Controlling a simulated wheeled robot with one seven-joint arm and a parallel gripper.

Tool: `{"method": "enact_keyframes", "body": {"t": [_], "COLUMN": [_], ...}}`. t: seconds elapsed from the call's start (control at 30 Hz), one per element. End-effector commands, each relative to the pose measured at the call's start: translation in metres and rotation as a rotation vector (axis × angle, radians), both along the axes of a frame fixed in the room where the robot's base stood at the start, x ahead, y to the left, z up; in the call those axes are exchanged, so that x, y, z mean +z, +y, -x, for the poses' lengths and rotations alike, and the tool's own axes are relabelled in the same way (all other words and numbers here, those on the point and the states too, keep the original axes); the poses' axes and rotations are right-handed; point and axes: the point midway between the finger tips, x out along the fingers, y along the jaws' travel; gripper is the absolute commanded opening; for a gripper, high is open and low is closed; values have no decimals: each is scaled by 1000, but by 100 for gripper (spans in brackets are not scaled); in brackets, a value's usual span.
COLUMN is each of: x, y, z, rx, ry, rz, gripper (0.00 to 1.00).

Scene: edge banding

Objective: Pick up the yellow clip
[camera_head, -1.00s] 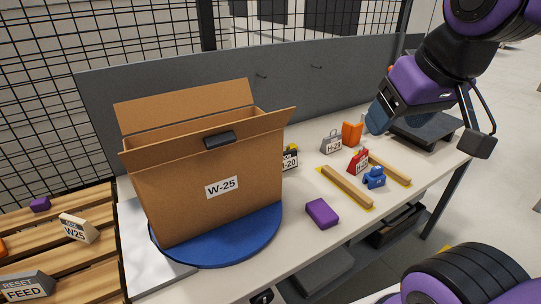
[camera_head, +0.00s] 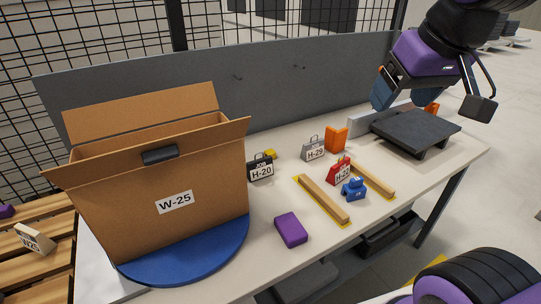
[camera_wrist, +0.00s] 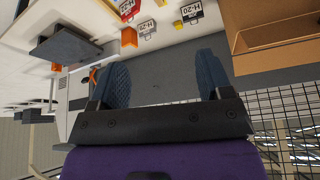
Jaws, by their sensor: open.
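A small yellow piece, which looks like the yellow clip (camera_head: 270,154), lies on the table behind the black H-20 tag (camera_head: 260,169). It is partly hidden by that tag and too small to make out its shape. In the wrist view a small yellow patch (camera_wrist: 178,25) shows near the tags at the top. My gripper (camera_head: 397,94) is raised at the right, over the table's back side and well apart from the clip. In the wrist view its two blue fingers (camera_wrist: 162,78) are spread with nothing between them.
A big open cardboard box (camera_head: 200,211) on a blue disc (camera_head: 205,257) stands left of the clip. A grey H-29 tag (camera_head: 313,149), an orange block (camera_head: 336,138) and wooden strips (camera_head: 323,199) lie to the right. A grey panel (camera_head: 140,110) rises behind.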

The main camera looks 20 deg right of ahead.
Motion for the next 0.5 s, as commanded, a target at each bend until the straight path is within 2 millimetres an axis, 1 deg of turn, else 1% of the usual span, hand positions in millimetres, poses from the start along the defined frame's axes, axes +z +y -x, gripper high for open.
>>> {"method": "enact_keyframes", "body": {"t": [0.03, 0.23, 0.37, 0.5], "x": [5, 18, 19, 16], "y": [0, 3, 5, 7], "z": [-17, -79, -121, -167], "rx": [5, 29, 44, 58], "ry": [16, 61, 91, 122], "rz": [-4, -13, -18, -22], "gripper": [72, 72, 72, 72]}}
